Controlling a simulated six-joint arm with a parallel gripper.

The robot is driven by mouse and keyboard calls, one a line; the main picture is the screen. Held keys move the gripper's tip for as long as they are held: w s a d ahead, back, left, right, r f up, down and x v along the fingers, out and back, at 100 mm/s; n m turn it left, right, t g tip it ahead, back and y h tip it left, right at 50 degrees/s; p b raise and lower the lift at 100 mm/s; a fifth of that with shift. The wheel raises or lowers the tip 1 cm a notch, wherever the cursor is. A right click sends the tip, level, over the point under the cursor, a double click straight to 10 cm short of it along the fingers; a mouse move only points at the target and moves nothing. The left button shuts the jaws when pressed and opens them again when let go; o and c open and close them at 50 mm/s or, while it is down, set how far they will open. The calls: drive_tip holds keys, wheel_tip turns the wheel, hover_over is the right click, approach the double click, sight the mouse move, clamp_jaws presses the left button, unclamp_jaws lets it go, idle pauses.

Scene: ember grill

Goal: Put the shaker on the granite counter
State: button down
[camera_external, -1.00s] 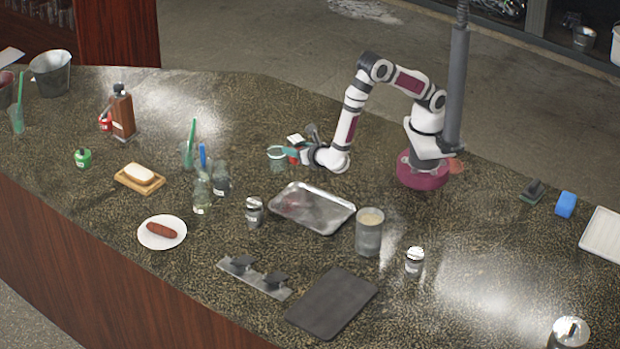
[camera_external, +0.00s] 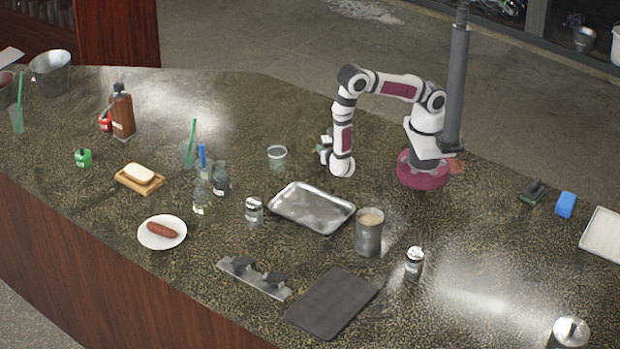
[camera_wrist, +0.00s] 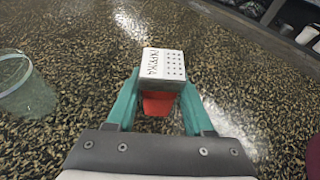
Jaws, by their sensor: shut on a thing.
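The shaker (camera_wrist: 162,68) shows in the wrist view between my teal fingertips, with a pale top pierced by small holes, dark lettering and a red body. My gripper (camera_wrist: 157,102) is shut on it. In the external view my gripper (camera_external: 325,150) is beside my forearm, largely hidden, low over the back of the granite counter (camera_external: 240,120). Speckled counter surface surrounds the shaker in the wrist view. I cannot tell whether its base touches the counter.
A clear glass (camera_external: 277,157) stands left of my gripper; it also shows in the wrist view (camera_wrist: 28,95). A metal tray (camera_external: 312,207), a tall metal cup (camera_external: 369,232) and two silver-topped shakers (camera_external: 254,211) (camera_external: 414,262) stand nearer the front.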

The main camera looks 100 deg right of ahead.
drive_tip(key=shift+f, duration=0.15)
drive_tip(key=shift+c, duration=1.4)
unclamp_jaws()
